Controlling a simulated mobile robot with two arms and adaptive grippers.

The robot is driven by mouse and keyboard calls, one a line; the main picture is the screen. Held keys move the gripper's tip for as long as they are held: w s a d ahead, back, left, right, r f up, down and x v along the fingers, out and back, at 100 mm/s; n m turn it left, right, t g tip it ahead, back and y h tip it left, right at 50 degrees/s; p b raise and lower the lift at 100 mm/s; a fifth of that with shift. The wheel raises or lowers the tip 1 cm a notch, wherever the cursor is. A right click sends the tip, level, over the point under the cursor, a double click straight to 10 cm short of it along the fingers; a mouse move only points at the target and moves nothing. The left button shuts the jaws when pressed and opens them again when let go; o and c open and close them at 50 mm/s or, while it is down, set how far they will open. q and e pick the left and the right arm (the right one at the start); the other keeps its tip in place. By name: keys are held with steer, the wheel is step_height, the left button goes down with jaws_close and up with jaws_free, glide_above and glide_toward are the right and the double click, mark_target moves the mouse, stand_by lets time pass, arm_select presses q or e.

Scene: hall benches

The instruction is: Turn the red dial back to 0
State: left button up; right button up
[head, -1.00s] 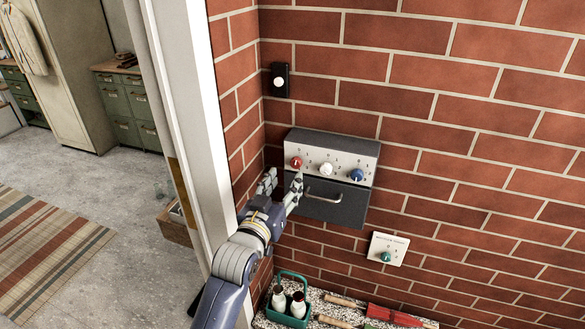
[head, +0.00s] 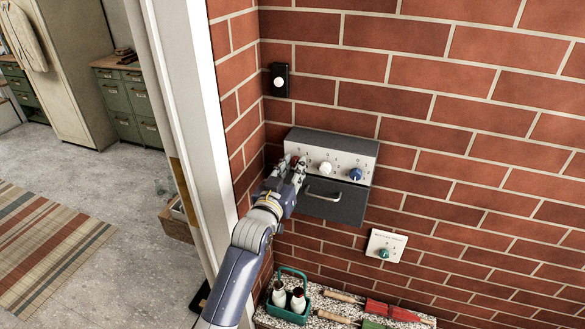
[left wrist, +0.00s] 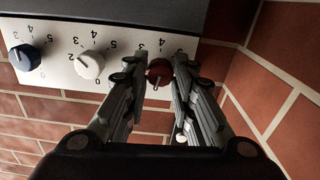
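The red dial (left wrist: 160,72) is at one end of the white-faced panel (left wrist: 110,52), beside the white dial (left wrist: 88,64) and the blue dial (left wrist: 26,57). In the left wrist view its pale pointer mark shows on its lower part; most of its scale is hidden by the fingers. My left gripper (left wrist: 157,75) is open, with one finger on each side of the red dial; I cannot tell whether they touch it. In the head view my left gripper (head: 294,162) covers the red dial at the panel's left end. My right gripper is not in view.
Below the panel is a dark box front with a metal handle (head: 324,194). A plate with a teal knob (head: 384,254) is lower right, and a black switch (head: 279,81) above. A ledge below holds a green bottle carrier (head: 289,299) and garden tools. A white door frame stands left.

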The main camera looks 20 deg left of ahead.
arm_select(q)
jaws_close()
steer(key=shift+r+n+p, duration=0.1)
steer(key=shift+n+p, duration=0.3)
steer(key=shift+n, duration=0.7)
steer(key=o, duration=0.8)
jaws_free()
steer(key=shift+s, duration=0.1)
steer(key=s, duration=1.2)
steer(key=shift+a, duration=0.15)
